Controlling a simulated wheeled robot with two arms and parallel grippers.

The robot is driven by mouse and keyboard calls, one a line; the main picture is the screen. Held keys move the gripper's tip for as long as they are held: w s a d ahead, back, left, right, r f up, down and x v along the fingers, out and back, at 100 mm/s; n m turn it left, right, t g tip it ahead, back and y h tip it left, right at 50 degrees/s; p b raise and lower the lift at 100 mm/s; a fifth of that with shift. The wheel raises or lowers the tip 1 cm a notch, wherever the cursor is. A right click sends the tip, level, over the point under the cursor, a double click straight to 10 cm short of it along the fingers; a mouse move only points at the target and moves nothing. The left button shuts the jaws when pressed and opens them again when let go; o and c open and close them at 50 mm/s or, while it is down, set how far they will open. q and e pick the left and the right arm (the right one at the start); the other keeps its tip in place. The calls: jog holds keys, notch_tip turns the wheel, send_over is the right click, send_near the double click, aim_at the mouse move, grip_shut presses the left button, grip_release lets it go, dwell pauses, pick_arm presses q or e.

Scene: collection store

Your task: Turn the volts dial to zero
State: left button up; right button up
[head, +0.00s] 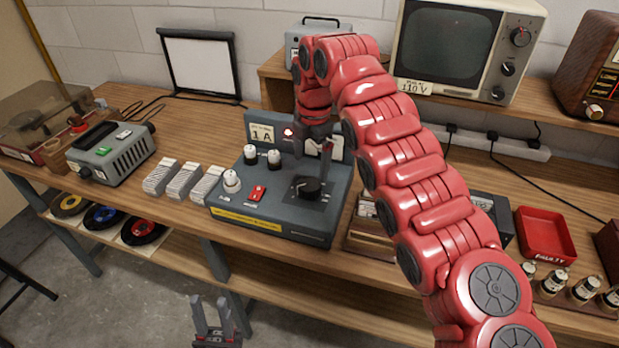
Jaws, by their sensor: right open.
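A grey-blue control box (270,232) stands on the bench with a lit red lamp and a "1 A" card on its raised back panel. A black dial (308,188) sits at the right of its sloped top; I take it for the volts dial, but its lettering and pointer are too small to read. My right gripper (314,158) is open, fingers pointing down, just above and behind the dial. I cannot tell whether a finger touches it. My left gripper (211,314) is open and empty, low in front of the bench.
The box also carries a red switch (256,193) and several white-topped parts. Card stacks (184,180) and a grey device (112,153) stand to its left. A television (445,48) is on the shelf behind; a red tray (546,234) lies right.

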notch_tip(320, 180, up, 6)
jog(key=p, duration=0.2)
notch_tip(320, 180, up, 5)
jog(key=p, duration=0.6)
send_over(310, 186)
jog(key=shift+s+d+f+b, duration=0.15)
jog(key=shift+d+f+b, duration=0.05)
jog(key=shift+d+b, duration=0.1)
jog(key=shift+f, duration=0.1)
